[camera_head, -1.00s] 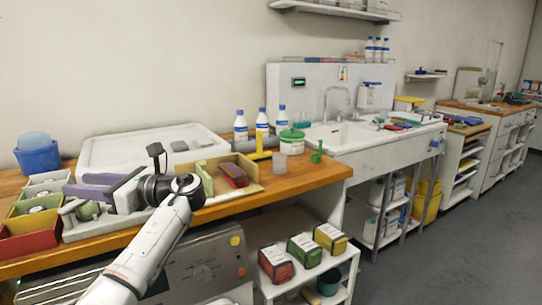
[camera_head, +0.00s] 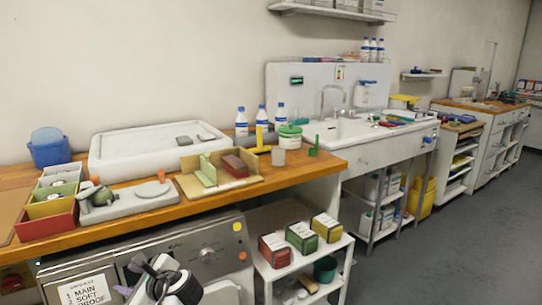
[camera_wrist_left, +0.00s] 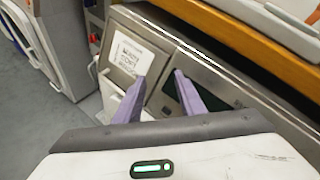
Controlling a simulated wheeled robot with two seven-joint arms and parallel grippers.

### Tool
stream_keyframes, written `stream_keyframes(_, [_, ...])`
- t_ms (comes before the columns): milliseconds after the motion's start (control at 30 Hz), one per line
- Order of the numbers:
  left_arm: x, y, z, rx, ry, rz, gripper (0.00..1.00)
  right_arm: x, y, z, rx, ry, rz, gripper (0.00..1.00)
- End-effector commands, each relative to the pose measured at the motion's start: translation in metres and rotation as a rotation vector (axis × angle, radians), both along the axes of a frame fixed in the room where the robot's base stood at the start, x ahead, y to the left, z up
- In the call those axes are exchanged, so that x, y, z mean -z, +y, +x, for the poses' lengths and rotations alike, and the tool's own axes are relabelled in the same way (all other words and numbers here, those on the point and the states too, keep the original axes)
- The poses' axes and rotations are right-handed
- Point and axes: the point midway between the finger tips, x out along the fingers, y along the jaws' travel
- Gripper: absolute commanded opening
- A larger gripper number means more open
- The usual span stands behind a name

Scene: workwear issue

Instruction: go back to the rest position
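My left gripper (camera_head: 124,291) is low at the bottom of the head view, in front of the washing machine and below the worktop edge. Most of it is cut off or hidden by my wrist. In the left wrist view its two purple fingers (camera_wrist_left: 159,78) stand apart with nothing between them, in front of the machine's front panel (camera_wrist_left: 160,45). My right gripper is in neither view.
The wooden worktop (camera_head: 312,166) carries a grey fixture (camera_head: 130,203), a beige holder (camera_head: 190,187) with a dark red block (camera_head: 235,166), a red bin (camera_head: 45,222) and a white tray (camera_head: 120,160). Right of the machine, a low shelf (camera_head: 330,262) holds several boxes. Floor (camera_head: 450,240) is clear at right.

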Motion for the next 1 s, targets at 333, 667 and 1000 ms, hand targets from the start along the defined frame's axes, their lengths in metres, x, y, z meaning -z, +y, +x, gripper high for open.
stream_keyframes(333, [0.204, -0.098, -0.139, -0.074, -0.277, -0.855, 0.36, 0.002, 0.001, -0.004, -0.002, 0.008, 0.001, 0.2])
stream_keyframes(667, [0.229, -0.176, -0.295, -0.559, -0.54, -1.63, 0.36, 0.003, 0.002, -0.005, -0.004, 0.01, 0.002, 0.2])
stream_keyframes(1000, [0.204, -0.192, -0.343, -0.833, -0.655, -1.891, 0.36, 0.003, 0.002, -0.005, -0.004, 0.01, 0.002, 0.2])
